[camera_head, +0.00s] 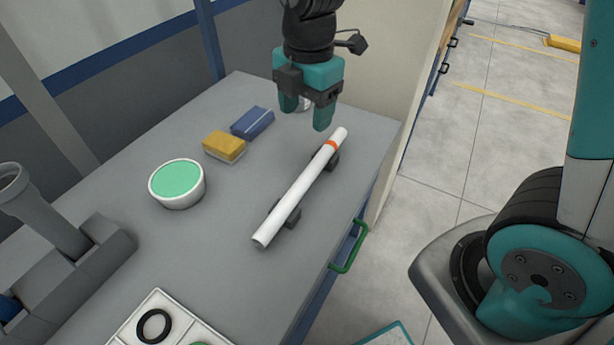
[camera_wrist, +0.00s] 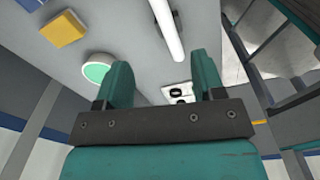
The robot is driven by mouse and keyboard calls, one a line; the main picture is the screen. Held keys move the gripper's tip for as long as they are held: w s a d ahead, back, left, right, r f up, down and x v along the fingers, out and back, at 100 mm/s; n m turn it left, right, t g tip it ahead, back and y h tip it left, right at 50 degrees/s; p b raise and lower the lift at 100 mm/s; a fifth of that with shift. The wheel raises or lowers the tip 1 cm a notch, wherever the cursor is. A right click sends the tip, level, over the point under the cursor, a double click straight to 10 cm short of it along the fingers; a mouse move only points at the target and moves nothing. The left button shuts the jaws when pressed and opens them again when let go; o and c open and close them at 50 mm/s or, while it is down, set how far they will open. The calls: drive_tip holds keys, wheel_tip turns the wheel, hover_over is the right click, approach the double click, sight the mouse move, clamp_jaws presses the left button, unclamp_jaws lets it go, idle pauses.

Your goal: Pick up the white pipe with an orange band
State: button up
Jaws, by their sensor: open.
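The white pipe (camera_head: 297,190) lies on two small dark supports on the grey table in the head view. Its orange band (camera_head: 331,144) is near the far end. My gripper (camera_head: 305,112) is open and empty, above the table near the far, banded end of the pipe, and apart from it. In the wrist view the pipe (camera_wrist: 167,28) shows beyond the open fingers of my gripper (camera_wrist: 162,80), running up out of the top of the picture. The orange band is not visible in that view.
On the table (camera_head: 225,265), left of the pipe, are a green-topped white bowl (camera_head: 178,194), a yellow block (camera_head: 223,149) and a blue block (camera_head: 252,123). A white tray (camera_head: 128,331) with a black ring is in front. A grey pipe fixture (camera_head: 82,262) stands left.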

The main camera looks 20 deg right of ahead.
drive_tip(key=w+f+n, duration=0.1)
drive_tip(key=w+n, duration=0.1)
hover_over(307, 174)
drive_tip(key=shift+h, duration=0.3)
wheel_tip(307, 174, down, 12)
drive_tip(key=shift+s+a+f, duration=0.1)
drive_tip(key=shift+s+a, duration=0.05)
drive_tip(key=f, duration=0.5)
drive_tip(key=shift+w+f+p, duration=0.2)
drive_tip(key=shift+f+p, duration=0.1)
drive_tip(key=shift+p, duration=0.1)
drive_tip(key=shift+c, duration=0.3)
drive_tip(key=c, duration=1)
